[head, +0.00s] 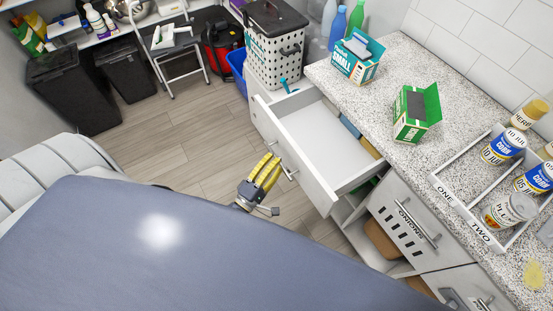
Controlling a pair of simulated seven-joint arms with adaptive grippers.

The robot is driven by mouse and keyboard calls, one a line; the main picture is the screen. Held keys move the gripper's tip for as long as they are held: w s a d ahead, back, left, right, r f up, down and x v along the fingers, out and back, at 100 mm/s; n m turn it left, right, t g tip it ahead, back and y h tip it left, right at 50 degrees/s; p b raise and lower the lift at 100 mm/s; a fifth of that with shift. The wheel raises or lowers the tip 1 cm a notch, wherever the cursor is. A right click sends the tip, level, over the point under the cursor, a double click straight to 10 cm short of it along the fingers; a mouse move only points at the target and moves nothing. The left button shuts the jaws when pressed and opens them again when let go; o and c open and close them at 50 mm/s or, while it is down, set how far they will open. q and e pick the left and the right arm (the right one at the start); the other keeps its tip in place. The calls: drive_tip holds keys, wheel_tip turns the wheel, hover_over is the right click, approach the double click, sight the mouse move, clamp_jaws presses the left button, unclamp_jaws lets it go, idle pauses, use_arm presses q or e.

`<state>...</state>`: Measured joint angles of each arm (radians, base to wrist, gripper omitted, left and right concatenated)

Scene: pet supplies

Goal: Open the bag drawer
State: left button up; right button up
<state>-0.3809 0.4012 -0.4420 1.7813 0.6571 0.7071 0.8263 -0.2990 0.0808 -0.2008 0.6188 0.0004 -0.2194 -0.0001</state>
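My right gripper is out of view.
A padded blue-grey table (160,250) fills the foreground. Another labelled drawer front (400,222) is at the lower right. On the counter (390,75) stand a teal glove box (355,58), a green box (415,112) and a divided tray with cans. Floor (190,150) left of the drawer is clear.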

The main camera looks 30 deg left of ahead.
use_arm(q)
drive_tip(key=v, duration=1.1)
